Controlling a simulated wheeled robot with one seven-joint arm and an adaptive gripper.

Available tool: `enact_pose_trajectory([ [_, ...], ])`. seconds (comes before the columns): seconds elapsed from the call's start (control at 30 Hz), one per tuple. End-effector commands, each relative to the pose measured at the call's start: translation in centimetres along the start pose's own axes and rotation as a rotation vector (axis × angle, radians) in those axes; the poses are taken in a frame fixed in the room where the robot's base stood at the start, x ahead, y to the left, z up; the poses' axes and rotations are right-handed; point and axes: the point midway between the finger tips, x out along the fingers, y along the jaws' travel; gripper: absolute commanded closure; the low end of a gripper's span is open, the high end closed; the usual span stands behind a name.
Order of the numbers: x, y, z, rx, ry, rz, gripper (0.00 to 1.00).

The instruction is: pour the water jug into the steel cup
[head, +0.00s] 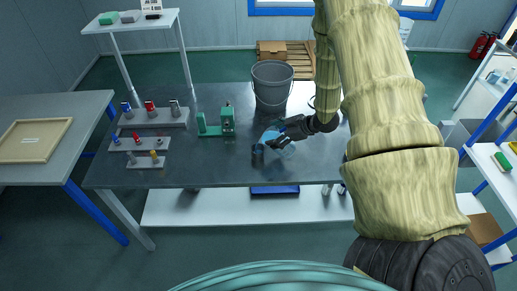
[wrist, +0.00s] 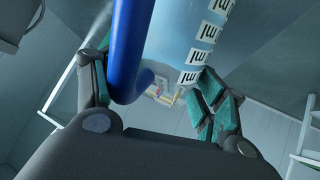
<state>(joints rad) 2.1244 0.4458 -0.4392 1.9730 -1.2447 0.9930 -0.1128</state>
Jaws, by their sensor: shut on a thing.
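The water jug (wrist: 185,35) is clear light blue with a blue handle (wrist: 128,50) and white printed labels. In the wrist view it lies between the two fingers of my gripper (wrist: 158,98), which is shut on it. In the head view the jug (head: 269,136) is partly hidden by my gripper (head: 282,140) and looks tilted, its upper part toward the left. A small dark cup (head: 257,152), seemingly the steel cup, stands on the bench just below and left of the jug. I cannot tell whether they touch or whether water is flowing.
A grey bucket (head: 272,86) stands behind my gripper on the dark bench (head: 215,172). A green fixture (head: 216,124) is to the left, with stepped grey racks (head: 150,143) of small parts farther left. The front left of the bench is clear.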

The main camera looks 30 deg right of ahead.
Motion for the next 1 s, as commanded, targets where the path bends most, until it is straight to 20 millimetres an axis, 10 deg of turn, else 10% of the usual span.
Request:
enact_pose_trajectory([
  [1.0,-0.67,0.34,0.35,0.026,0.076,0.005,0.90],
])
